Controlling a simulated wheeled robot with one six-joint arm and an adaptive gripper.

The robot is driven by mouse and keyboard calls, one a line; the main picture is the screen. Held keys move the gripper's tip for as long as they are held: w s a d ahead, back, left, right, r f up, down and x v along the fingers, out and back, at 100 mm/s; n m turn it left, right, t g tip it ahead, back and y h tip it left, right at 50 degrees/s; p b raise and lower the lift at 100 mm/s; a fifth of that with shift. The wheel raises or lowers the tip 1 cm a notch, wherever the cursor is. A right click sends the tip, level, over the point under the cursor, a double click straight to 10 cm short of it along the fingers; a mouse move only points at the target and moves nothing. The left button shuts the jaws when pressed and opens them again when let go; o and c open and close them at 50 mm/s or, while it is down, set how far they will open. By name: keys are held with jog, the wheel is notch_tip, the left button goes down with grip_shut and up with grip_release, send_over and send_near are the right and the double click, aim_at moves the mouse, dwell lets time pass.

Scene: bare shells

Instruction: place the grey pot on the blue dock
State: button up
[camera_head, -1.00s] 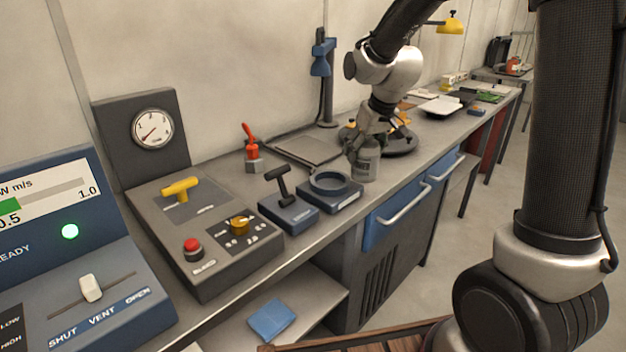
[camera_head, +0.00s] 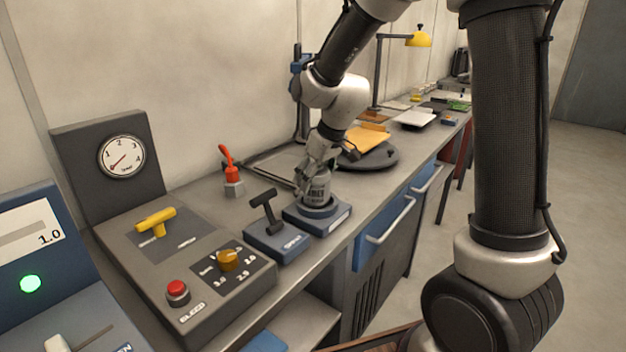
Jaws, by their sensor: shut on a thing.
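The grey pot (camera_head: 318,190) is upright at the blue dock (camera_head: 330,224), inside or just above its dark ring. I cannot tell whether its base rests on the dock's floor. My gripper (camera_head: 314,176) is shut on the pot from above and behind. The fingers hide part of the pot's upper body. The dock stands on the bench near its front edge.
A blue block with a black T-handle (camera_head: 267,210) stands close left of the dock. A red-handled lever (camera_head: 231,170) is behind it. A grey control panel (camera_head: 200,282) fills the front left. A dark round plate (camera_head: 378,157) lies behind the dock.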

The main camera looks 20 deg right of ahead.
jog(key=shift+f, duration=0.4)
jog(key=o, duration=1.3)
jog(key=shift+f, duration=0.15)
jog(key=shift+c, duration=0.2)
jog(key=v, duration=1.1)
jog(key=s+d+r+m, duration=0.1)
jog(key=s+d, duration=0.3)
jog(key=s, duration=0.4)
jog(key=s+d+r+m+h, duration=0.1)
jog(key=s+d+m, duration=0.2)
jog(key=s+d, duration=0.2)
jog(key=s+d+r+m+h, duration=0.1)
jog(key=s+d, duration=0.3)
jog(key=s, duration=0.7)
jog(key=shift+d+m, duration=0.25)
jog(key=shift+m, duration=0.45)
jog(key=shift+s, duration=0.1)
